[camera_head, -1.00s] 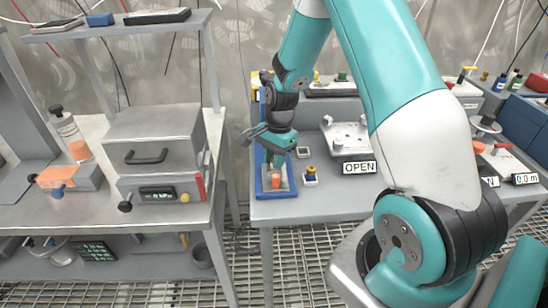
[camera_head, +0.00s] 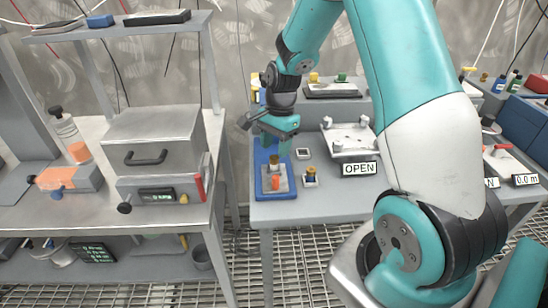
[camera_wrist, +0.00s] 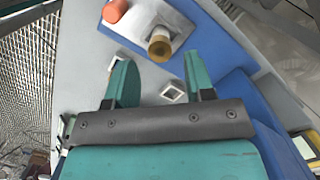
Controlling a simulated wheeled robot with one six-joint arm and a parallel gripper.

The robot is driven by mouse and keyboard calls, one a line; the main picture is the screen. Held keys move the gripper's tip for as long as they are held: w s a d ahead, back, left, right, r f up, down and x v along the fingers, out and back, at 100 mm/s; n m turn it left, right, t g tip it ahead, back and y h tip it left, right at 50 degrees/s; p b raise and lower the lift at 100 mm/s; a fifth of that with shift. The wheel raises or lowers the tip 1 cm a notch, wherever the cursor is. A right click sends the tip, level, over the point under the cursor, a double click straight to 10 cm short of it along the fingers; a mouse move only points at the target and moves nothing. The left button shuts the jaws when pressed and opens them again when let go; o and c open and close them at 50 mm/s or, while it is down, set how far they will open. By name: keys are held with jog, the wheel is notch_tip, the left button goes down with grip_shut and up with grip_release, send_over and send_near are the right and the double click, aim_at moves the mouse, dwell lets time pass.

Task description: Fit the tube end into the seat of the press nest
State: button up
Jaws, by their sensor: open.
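A short tube with a brass-coloured end (camera_head: 274,161) stands on the grey nest block (camera_head: 264,185) of the blue press base (camera_head: 287,194). In the wrist view the tube (camera_wrist: 160,46) stands close to upright at the block's edge, just beyond my fingertips. I cannot tell how deep its lower end sits. An orange cylinder (camera_head: 276,183) is on the same block, and it also shows at the top of the wrist view (camera_wrist: 116,10). My gripper (camera_head: 273,143) is open and empty above the block; its teal fingers (camera_wrist: 152,82) are apart and clear of the tube.
A small dark and amber part (camera_head: 311,173) stands right of the blue base, with an empty square holder (camera_head: 303,153) behind it. An OPEN sign (camera_head: 359,169) and a white fixture (camera_head: 348,138) are further right. A metal bench (camera_head: 95,200) stands left, across a gap.

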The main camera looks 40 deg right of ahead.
notch_tip(320, 180, up, 7)
jog(key=s+a+r+n, duration=0.4)
jog(key=a+n, duration=0.1)
jog(key=a, duration=0.2)
jog(key=s+a+r+n, duration=0.3)
jog(key=s+a+n, duration=0.1)
jog(key=a+n, duration=0.25)
jog(key=s+a+r+n+y, duration=0.1)
jog(key=s+a+n, duration=0.4)
jog(key=s, duration=0.2)
jog(key=s+a+r+n+y, duration=0.1)
jog(key=s+a+r+n, duration=0.1)
jog(key=s+a+n, duration=0.2)
jog(key=s+n, duration=0.2)
jog(key=s, duration=0.1)
jog(key=shift+s+a, duration=0.2)
jog(key=shift+a, duration=0.15)
jog(key=shift+r+n, duration=0.1)
jog(key=shift+n, duration=0.15)
jog(key=shift+r, duration=0.15)
